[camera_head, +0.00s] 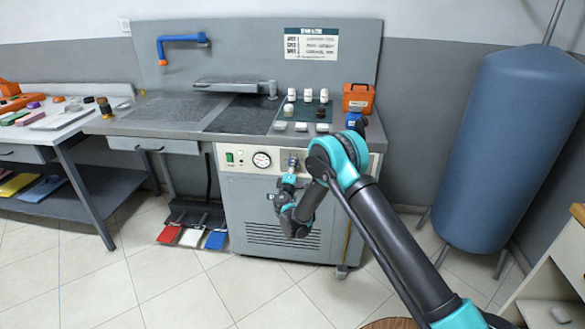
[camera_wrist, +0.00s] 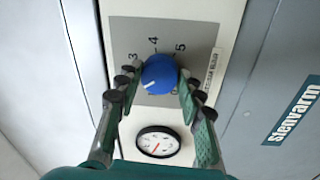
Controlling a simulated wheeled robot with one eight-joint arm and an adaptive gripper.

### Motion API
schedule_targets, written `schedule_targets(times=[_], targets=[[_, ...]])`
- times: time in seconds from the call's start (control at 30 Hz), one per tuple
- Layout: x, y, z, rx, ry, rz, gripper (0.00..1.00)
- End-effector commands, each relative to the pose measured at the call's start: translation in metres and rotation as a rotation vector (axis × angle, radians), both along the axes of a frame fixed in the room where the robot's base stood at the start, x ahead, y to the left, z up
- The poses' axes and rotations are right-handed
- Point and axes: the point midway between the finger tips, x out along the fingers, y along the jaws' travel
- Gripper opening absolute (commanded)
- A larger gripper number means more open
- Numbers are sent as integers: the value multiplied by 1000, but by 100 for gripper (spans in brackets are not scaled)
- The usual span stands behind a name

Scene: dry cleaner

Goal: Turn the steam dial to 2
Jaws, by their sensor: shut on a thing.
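The steam dial (camera_wrist: 161,73) is a round blue knob on a grey plate, seen in the wrist view. Its white pointer mark points to the lower left of the picture. The printed numbers 3, 4 and 5 show around its upper side; the 2 is not visible, and the left finger covers part of the scale. My gripper (camera_wrist: 160,80) has one finger on each side of the knob and is shut on it. In the head view my gripper (camera_head: 288,180) is at the front panel of the grey machine (camera_head: 240,190), and the dial is mostly hidden there.
A round white gauge (camera_head: 262,160) and a green switch (camera_head: 229,157) are left of the dial. Bottles stand on the machine top, with an orange box (camera_head: 358,98). A blue tank (camera_head: 510,145) stands at right. The floor in front is clear.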

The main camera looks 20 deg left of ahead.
Motion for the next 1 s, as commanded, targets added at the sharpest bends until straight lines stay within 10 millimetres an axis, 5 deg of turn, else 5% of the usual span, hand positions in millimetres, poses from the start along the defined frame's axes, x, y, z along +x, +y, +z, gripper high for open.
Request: schedule_targets(times=[0.87,0.9,1.0], targets=[[-1,-1,-2,166,41,-2,9],[-1,-1,-2,166,41,-2,39],[0,0,-1,165,41,-2,51]])
